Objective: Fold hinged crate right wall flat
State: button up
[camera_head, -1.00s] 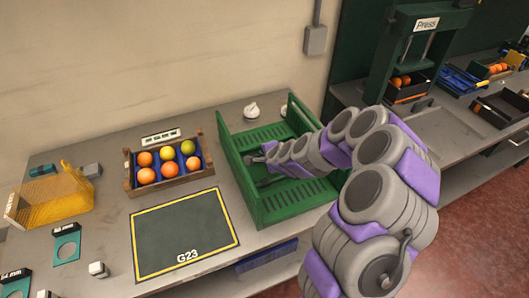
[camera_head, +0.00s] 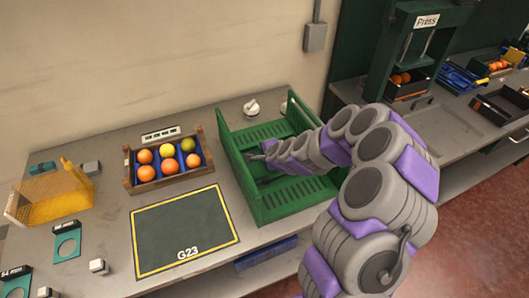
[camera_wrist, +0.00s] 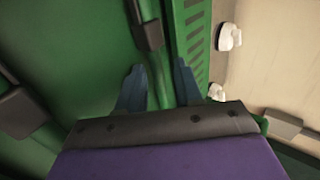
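The green hinged crate (camera_head: 240,178) stands on the grey bench, with slotted long sides and an upright left wall. My arm reaches over its right end, hiding most of the right wall, so I cannot tell that wall's angle. My gripper (camera_head: 262,155) is low inside the crate, near its left part. In the wrist view my gripper (camera_wrist: 158,88) has its two blue-grey fingers apart. Green crate surface (camera_wrist: 90,45) and a dark latch-like piece (camera_wrist: 148,35) lie just beyond them. I cannot tell whether the fingers touch anything.
A wooden box of oranges and yellow-green fruit (camera_head: 128,183) stands left of the crate. A dark G23 mat (camera_head: 185,230) lies in front of that box. White knobs (camera_head: 251,107) sit behind the crate. A yellow mesh bin (camera_head: 45,195) is at far left. A press (camera_head: 405,60) stands at right.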

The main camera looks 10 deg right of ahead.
jog(key=p+v, duration=0.1)
jog(key=v, duration=1.1)
jog(key=shift+d+f+p, duration=0.1)
jog(key=shift+p, duration=0.2)
jog(key=shift+b+v, duration=2.3)
jog(key=shift+v, duration=0.4)
jog(key=shift+f, duration=0.1)
